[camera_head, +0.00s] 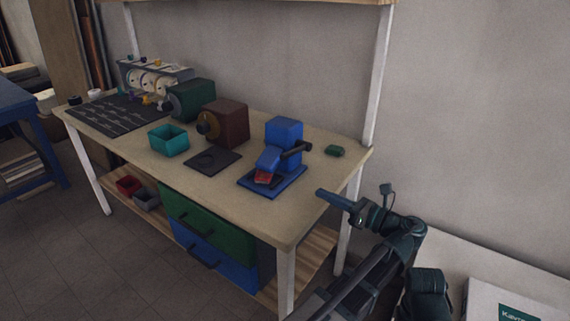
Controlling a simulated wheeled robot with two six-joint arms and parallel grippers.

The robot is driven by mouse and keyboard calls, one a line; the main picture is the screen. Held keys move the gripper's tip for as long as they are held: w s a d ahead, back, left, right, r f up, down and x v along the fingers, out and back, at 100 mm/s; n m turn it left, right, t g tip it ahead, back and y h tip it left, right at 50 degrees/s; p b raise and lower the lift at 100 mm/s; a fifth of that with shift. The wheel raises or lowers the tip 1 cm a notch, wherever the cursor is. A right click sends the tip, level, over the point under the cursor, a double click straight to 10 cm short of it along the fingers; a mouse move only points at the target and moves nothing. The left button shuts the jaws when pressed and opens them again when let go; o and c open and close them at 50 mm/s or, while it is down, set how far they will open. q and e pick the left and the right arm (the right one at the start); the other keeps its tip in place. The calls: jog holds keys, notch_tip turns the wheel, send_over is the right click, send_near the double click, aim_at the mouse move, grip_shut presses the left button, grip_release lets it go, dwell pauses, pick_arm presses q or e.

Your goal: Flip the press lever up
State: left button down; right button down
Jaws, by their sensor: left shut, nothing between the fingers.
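The blue press (284,134) stands on a blue base plate (288,187) near the right end of the workbench. Its dark lever (297,149) sticks out from the side toward the right, close to level, with a rounded knob at its end. A small red piece (263,177) sits low at the front of the press. My left gripper (321,193) is shut and empty. It shows to the right of and below the press in the picture, by the bench's right edge, apart from the lever. My right gripper does not show.
On the workbench (230,202), a brown box (226,125) with a dial, a dark plate (213,160), a teal bin (168,140) and a green box (194,98) stand left of the press. A small green block (334,151) lies right of it. A white post (379,80) rises behind.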

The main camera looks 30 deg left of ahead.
pick_arm(q)
jog(key=shift+a, duration=0.1)
jog(key=a, duration=1)
jog(key=shift+w+r, duration=0.3)
jog(key=shift+w, duration=0.1)
jog(key=r+p, duration=0.2)
jog(key=p, duration=0.1)
jog(key=shift+w+r, duration=0.25)
jog(key=shift+w, duration=0.05)
jog(key=shift+w+a+r+p, duration=0.15)
jog(key=shift+a+r+p, duration=0.1)
jog(key=shift+r+p, duration=0.45)
